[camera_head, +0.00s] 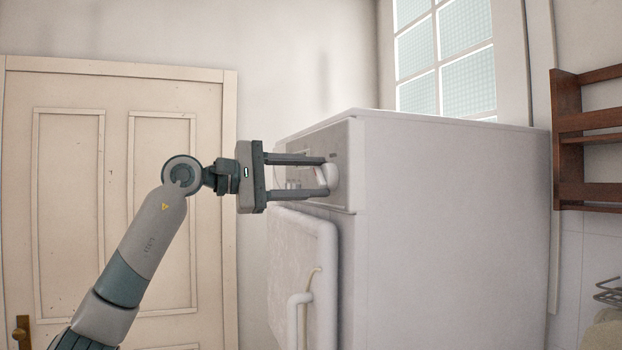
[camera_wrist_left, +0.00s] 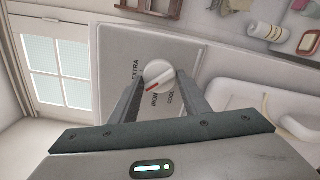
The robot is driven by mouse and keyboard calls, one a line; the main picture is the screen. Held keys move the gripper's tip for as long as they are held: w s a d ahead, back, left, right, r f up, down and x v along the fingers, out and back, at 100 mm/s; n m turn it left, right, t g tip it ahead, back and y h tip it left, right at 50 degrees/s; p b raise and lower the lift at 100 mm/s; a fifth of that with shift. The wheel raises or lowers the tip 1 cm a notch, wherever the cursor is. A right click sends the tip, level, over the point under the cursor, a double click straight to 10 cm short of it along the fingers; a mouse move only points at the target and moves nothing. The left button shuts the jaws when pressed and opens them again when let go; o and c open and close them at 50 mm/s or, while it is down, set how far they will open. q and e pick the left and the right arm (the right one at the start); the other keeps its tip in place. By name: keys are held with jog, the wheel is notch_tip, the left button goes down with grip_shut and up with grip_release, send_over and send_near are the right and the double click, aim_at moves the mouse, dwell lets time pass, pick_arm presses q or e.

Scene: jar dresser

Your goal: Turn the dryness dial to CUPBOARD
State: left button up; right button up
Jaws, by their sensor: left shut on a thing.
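The white dryer (camera_head: 450,215) stands right of centre in the head view, its front control panel (camera_head: 340,150) facing left. The round white dial (camera_head: 333,176) sits on this panel. In the left wrist view the dial (camera_wrist_left: 158,73) shows a red pointer mark slanting across it. The words EXTRA, IRON and COOL are readable around it; I cannot read CUPBOARD, and the fingers cover part of the panel. My left gripper (camera_head: 325,175) reaches the panel from the left, its two fingers shut on the dial. My right gripper is not in view.
The dryer's door (camera_head: 305,260) with a curved white handle (camera_head: 293,320) lies below the panel. A cream room door (camera_head: 118,200) is behind my left arm. A brown wooden rack (camera_head: 575,140) hangs on the right wall. Space left of the panel is free.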

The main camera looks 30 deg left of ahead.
pick_arm(q)
jog(key=o, duration=1)
jog(key=shift+o, duration=0.2)
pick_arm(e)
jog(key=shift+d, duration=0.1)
pick_arm(q)
jog(key=b+v, duration=0.6)
jog(key=v, duration=1.1)
jog(key=shift+s, duration=0.2)
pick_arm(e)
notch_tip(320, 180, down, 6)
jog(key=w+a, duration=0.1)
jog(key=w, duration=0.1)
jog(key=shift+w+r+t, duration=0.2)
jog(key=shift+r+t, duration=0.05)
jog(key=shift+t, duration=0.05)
pick_arm(q)
jog(key=shift+a, duration=0.15)
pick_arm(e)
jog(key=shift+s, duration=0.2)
